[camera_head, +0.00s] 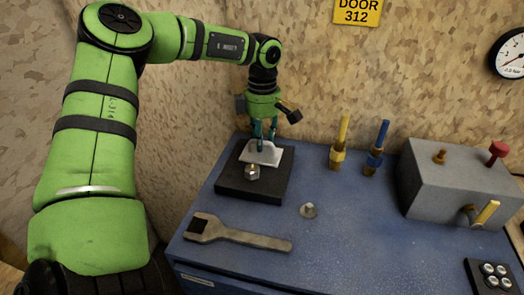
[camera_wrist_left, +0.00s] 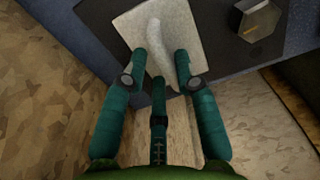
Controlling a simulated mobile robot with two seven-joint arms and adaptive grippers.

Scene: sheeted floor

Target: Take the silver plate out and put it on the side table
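The silver plate (camera_head: 261,153) is a pale, flat square with a raised ridge on top. It is at the far part of a black block (camera_head: 232,190) on the blue table, and I cannot tell whether it touches the block. In the left wrist view the plate (camera_wrist_left: 198,26) shows at the top, with its ridge between my fingers. My left gripper (camera_head: 264,133) points down over the plate. Its teal fingers (camera_wrist_left: 161,62) stand apart around the ridge, with a gap on the right side. My right gripper is not in view. I cannot make out a separate side table.
A hex nut (camera_head: 252,171) sits in front of the plate. A wrench (camera_head: 240,234) and a small metal piece (camera_head: 309,211) lie nearer. Yellow (camera_head: 340,145) and blue (camera_head: 377,150) upright tools and a grey box (camera_head: 455,185) stand right. The table's middle is mostly clear.

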